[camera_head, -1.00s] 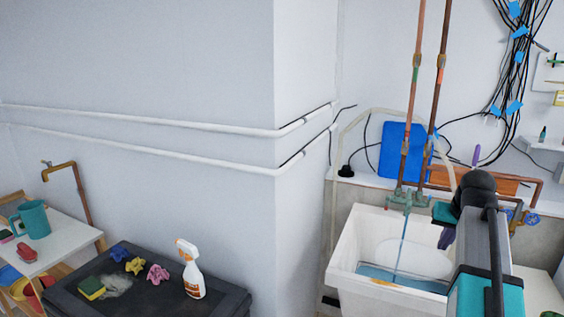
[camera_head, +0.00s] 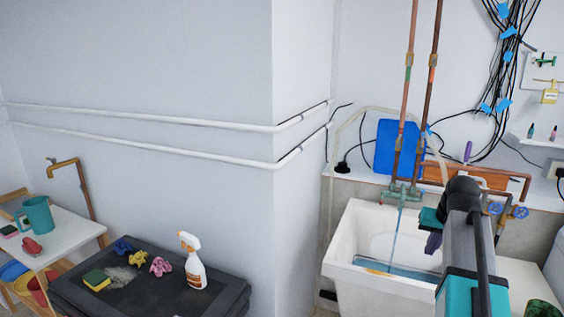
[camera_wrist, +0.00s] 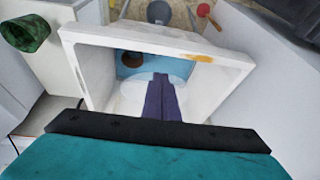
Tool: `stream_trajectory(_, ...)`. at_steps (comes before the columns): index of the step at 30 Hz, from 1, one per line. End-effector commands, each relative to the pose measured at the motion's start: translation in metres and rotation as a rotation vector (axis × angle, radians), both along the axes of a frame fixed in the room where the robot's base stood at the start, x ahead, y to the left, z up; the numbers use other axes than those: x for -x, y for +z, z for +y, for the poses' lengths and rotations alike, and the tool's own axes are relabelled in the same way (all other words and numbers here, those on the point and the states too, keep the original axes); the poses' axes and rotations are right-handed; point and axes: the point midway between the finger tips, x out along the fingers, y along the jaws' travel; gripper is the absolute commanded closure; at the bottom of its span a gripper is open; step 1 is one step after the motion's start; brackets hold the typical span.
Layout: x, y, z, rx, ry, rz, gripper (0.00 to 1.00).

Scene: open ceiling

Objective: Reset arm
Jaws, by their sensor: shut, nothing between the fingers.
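My arm reaches in from the lower right of the head view. My gripper (camera_head: 433,244) is teal and dark with purple fingers, and it hangs over the white sink (camera_head: 347,265). In the wrist view my gripper's purple fingers (camera_wrist: 162,98) lie together, with nothing between them. They show against the inside of the sink (camera_wrist: 82,68), apart from its walls as far as I can tell. Blue water lies in the sink, with a yellow-orange streak on its edge.
A black table (camera_head: 215,285) at lower left holds a spray bottle (camera_head: 193,262), a sponge (camera_head: 97,279) and crumpled cloths. A white table (camera_head: 70,235) holds a teal mug (camera_head: 37,215). Copper pipes (camera_head: 404,110) rise behind the sink. A blue board (camera_head: 388,148) leans on the wall.

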Motion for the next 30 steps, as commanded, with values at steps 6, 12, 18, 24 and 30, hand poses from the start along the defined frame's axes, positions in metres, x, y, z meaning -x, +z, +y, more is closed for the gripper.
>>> stream_trajectory(6, -0.005, -0.031, 0.017, -0.018, 0.024, 0.042, 1.0)
stream_trajectory(12, -0.006, -0.078, 0.041, -0.044, 0.057, 0.103, 1.0)
stream_trajectory(18, 0.001, -0.137, 0.071, -0.071, 0.096, 0.184, 1.0)
stream_trajectory(24, 0.014, -0.195, 0.101, -0.095, 0.132, 0.263, 1.0)
stream_trajectory(30, 0.033, -0.25, 0.129, -0.112, 0.166, 0.34, 1.0)
